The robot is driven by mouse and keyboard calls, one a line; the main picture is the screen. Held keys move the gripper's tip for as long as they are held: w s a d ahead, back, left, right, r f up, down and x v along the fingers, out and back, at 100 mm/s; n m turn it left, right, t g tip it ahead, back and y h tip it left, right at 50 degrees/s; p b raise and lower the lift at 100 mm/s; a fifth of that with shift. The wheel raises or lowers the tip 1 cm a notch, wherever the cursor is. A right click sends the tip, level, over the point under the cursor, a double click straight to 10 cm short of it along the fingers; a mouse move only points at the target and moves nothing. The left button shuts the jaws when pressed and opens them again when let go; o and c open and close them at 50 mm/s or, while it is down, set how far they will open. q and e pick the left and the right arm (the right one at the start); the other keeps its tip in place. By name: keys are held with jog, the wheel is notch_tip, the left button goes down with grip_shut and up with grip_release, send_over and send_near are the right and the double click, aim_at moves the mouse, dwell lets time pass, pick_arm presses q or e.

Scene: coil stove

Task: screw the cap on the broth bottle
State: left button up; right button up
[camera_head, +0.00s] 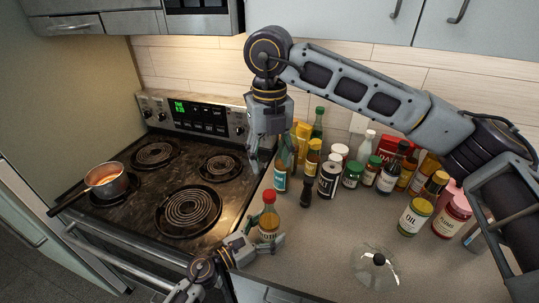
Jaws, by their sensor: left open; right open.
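The broth bottle (268,226) stands upright on the counter near the stove's right edge. Its label is partly readable. A red cap (269,196) sits on top of its neck; I cannot tell how tight it is. My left gripper (262,243) is open low at the bottle, with a finger on each side of it; contact is unclear. My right gripper (268,160) is open and points down, above and apart from the red cap in the picture. It overlaps the view of a bottle with a teal label (280,180) behind it.
Several bottles and jars crowd the counter's back, among them a dark pepper mill (306,192) and an oil jar (415,216). A glass lid (376,274) lies at the front right. A pot (106,182) stands on the coil stove (150,205). The counter between bottle and lid is clear.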

pick_arm(q)
jog(key=shift+a, duration=0.1)
jog(key=shift+v, duration=5.95)
jog(key=shift+s+f, duration=0.1)
jog(key=shift+s, duration=0.1)
